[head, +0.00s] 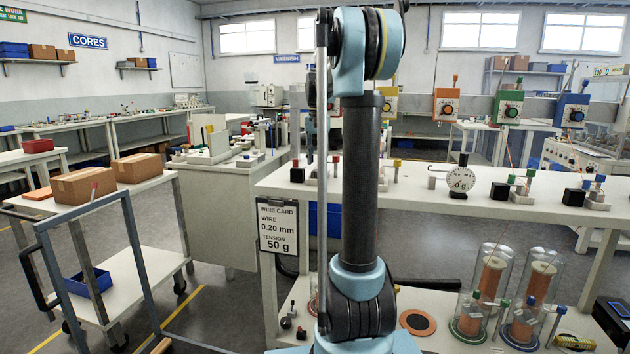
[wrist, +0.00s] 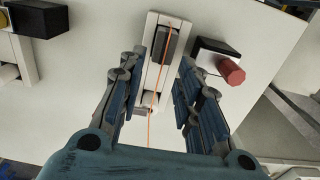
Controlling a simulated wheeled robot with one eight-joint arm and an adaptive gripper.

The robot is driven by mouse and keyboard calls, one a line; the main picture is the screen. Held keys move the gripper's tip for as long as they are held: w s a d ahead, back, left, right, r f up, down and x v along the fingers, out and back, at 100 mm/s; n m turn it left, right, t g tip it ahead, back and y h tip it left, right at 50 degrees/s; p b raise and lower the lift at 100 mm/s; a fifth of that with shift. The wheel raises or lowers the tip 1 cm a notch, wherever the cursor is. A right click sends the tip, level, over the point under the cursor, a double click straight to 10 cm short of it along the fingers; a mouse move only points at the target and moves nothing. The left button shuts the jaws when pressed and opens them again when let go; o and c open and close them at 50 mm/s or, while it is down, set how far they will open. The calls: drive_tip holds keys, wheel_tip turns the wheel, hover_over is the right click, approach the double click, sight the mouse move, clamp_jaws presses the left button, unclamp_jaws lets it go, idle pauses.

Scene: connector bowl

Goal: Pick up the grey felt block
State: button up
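The grey felt block (wrist: 165,43) shows in the wrist view as a dark grey piece in a narrow white holder (wrist: 151,30) on a white surface. A thin orange wire (wrist: 169,35) runs lengthwise across this holder and past the block. My gripper (wrist: 158,66) is open, with one finger on each side of the holder. Nothing is held between the fingers. I cannot tell how far the fingertips are above the surface. In the head view my own arm hides the gripper and the block.
In the wrist view a black block with a red knob (wrist: 230,70) stands close to the right finger. Another black block (wrist: 38,18) lies at upper left. In the head view a dial gauge (head: 459,180) and several small fixtures stand along the white bench (head: 420,204).

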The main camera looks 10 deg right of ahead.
sight(316, 177)
wheel_tip(316, 177, down, 4)
drive_tip(key=shift+a+f, duration=0.1)
drive_tip(key=c, duration=0.6)
